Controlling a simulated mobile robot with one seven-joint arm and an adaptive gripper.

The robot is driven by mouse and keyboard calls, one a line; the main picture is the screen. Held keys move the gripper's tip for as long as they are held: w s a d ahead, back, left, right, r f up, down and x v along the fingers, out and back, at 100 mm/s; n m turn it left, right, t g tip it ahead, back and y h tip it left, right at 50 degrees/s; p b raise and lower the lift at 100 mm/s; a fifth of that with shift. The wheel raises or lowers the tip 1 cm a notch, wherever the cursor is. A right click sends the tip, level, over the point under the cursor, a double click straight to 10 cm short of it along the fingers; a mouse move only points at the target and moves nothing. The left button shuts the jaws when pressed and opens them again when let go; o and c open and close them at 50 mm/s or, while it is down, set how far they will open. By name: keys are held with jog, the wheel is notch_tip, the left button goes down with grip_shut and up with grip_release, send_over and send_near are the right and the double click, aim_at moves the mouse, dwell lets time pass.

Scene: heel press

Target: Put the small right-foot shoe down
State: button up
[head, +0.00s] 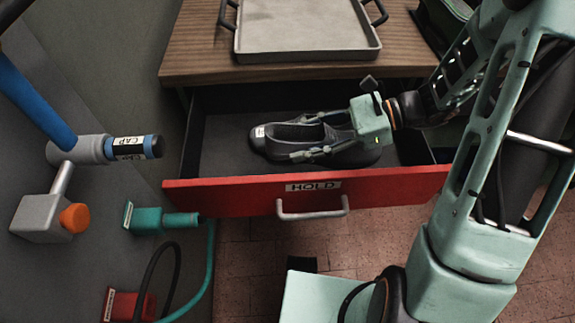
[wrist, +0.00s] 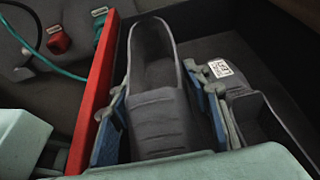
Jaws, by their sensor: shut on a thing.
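My gripper (head: 308,137) is inside the open drawer, its fingers along both sides of a dark grey shoe (wrist: 158,115). It is shut on this shoe. In the wrist view the shoe's ribbed upper is nearest my gripper and its open heel end points away. The shoe also shows in the head view (head: 352,157), low in the drawer. I cannot tell whether its sole touches the floor. Another dark shape with a white label (wrist: 221,68) lies just beyond the right finger in the wrist view, partly hidden. I cannot read shoe size or foot side.
The red drawer front (head: 230,198) has a HOLD label and a grey handle. A grey tray (head: 300,55) sits on the wooden top above. Left are a hammer-like tool with a CAP label (head: 82,149) and a teal connector (head: 150,219). Drawer floor is free left of the shoe.

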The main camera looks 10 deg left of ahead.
aim_at(287, 166)
jog(key=a+f, duration=0.1)
jog(key=s+a+f, duration=0.1)
jog(key=f, duration=0.1)
jog(key=shift+s+b, duration=0.1)
jog(key=shift+b, duration=0.2)
jog(key=f, duration=0.3)
jog(key=a+f+b, duration=0.1)
jog(key=shift+s+f, duration=0.3)
jog(key=o, duration=1.3)
jog(key=shift+r, duration=0.1)
jog(key=p+v, duration=0.1)
jog(key=v, duration=1.1)
jog(key=shift+p, duration=0.35)
